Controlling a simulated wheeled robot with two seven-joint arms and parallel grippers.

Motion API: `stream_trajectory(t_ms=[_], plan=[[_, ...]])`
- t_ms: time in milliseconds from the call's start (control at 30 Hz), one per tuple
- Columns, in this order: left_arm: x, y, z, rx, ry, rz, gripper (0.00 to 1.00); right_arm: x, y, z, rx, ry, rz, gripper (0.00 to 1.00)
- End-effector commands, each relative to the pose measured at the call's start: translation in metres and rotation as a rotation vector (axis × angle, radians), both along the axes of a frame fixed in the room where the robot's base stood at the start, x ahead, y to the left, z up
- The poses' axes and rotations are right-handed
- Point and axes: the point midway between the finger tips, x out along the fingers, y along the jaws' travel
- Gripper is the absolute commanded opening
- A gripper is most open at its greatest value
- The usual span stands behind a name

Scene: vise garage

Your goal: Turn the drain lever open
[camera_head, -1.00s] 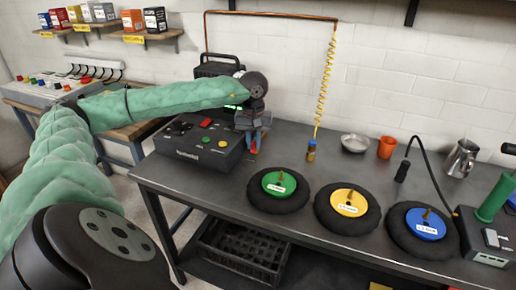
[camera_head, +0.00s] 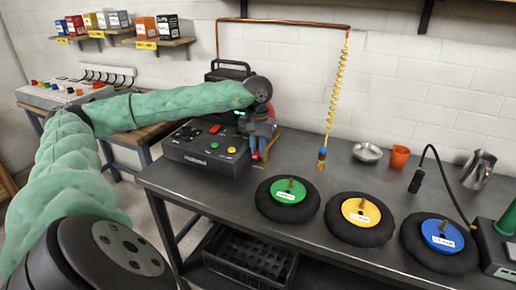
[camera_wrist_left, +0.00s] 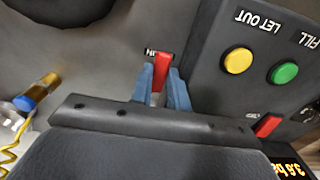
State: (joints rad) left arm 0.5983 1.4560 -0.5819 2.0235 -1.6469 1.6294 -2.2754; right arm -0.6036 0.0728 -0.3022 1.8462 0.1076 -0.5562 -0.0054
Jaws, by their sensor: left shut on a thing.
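A red lever (camera_wrist_left: 164,66) shows in the left wrist view, beside the dark control box with its yellow and green buttons. In the head view my left gripper (camera_head: 264,146) is at the right end of the control box (camera_head: 205,155), above the bench. The gripper hides much of the lever there. My right gripper is not in view.
Green (camera_head: 288,197), yellow (camera_head: 361,217) and blue (camera_head: 442,240) hubs sit in black tyres on the bench's front. A yellow coiled hose (camera_head: 337,90) hangs right of the gripper. A steel bowl (camera_head: 367,152) and orange cup (camera_head: 399,158) stand behind.

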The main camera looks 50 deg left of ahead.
Motion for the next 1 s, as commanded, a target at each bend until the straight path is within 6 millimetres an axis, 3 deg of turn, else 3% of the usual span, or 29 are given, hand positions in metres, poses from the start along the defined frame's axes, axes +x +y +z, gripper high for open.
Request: stream_trajectory(t_ms=[100, 133, 233, 600, 1000], plan=[[0.0, 0.001, 0.001, 0.002, -0.002, 0.001, 0.0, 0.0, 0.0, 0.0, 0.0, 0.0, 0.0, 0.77], [0.0, 0.001, 0.001, 0.002, -0.002, 0.001, 0.19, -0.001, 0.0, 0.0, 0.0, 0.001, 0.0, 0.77], [0.0, 0.001, 0.001, 0.002, -0.002, 0.001, 0.38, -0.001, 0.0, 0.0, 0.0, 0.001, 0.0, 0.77], [0.0, 0.0, 0.005, 0.001, -0.002, 0.001, 0.39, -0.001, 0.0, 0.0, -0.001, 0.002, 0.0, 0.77], [0.001, 0.001, 0.061, 0.001, -0.003, 0.001, 0.39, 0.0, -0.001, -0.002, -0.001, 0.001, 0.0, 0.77]])
